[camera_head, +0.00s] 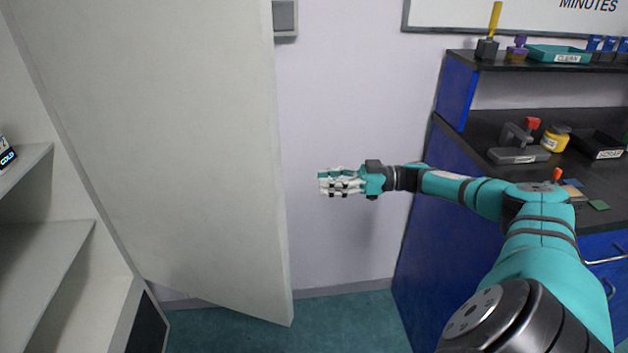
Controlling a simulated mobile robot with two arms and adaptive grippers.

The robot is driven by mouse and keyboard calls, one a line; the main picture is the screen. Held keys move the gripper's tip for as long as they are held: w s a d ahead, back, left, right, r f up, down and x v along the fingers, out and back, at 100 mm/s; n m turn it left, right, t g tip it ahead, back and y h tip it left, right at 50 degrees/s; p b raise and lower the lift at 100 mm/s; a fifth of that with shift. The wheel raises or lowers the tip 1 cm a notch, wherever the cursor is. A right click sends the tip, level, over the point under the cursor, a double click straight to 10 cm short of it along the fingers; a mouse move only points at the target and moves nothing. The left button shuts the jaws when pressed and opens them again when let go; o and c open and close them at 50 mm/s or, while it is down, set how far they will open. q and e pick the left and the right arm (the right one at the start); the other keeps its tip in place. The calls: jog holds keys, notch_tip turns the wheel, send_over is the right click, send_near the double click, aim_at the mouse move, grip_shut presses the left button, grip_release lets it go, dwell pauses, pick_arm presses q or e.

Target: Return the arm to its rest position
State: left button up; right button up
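My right arm (545,225) is teal and dark grey. It comes in from the lower right and bends to reach left across the front of the blue bench. Its gripper (325,182) is at the middle of the view, in front of the pale wall and to the right of the open door's edge, apart from both. It points left and holds nothing that I can see. The fingers look close together, but from this side I cannot tell whether they are open or shut. My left arm and gripper are not in view.
A large pale door (160,140) stands open at left, beside a shelved cabinet (50,235). The blue bench (425,225) at right carries a red-handled device (518,145), a yellow container (555,138) and a black tray (597,145). An upper shelf (545,66) holds a teal tray (560,54).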

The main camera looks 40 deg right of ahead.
dwell(0.6)
jog(key=s+a+f+m+t+h, duration=0.1)
jog(key=a+f+m+h, duration=0.3)
jog(key=f, duration=1.3)
jog(key=s+d+f+m+t+h, duration=0.15)
jog(key=f+h, duration=0.45)
jog(key=f, duration=1)
jog(key=s+a+f+m+g+h, duration=0.15)
jog(key=s+a+f+g, duration=0.3)
jog(key=s+f, duration=0.6)
jog(key=s+a+f+m+g+h, duration=0.1)
jog(key=s+a+f+g+h, duration=0.15)
jog(key=s+a+f, duration=0.6)
jog(key=s+a+f+g, duration=0.2)
jog(key=s+a+f, duration=0.1)
jog(key=s, duration=0.4)
jog(key=s+a+f+g, duration=0.2)
jog(key=s+a+f, duration=0.1)
jog(key=s, duration=0.4)
jog(key=s+a+f+g, duration=0.2)
jog(key=s+a+f, duration=0.2)
jog(key=s, duration=0.4)
jog(key=shift+n, duration=0.3)
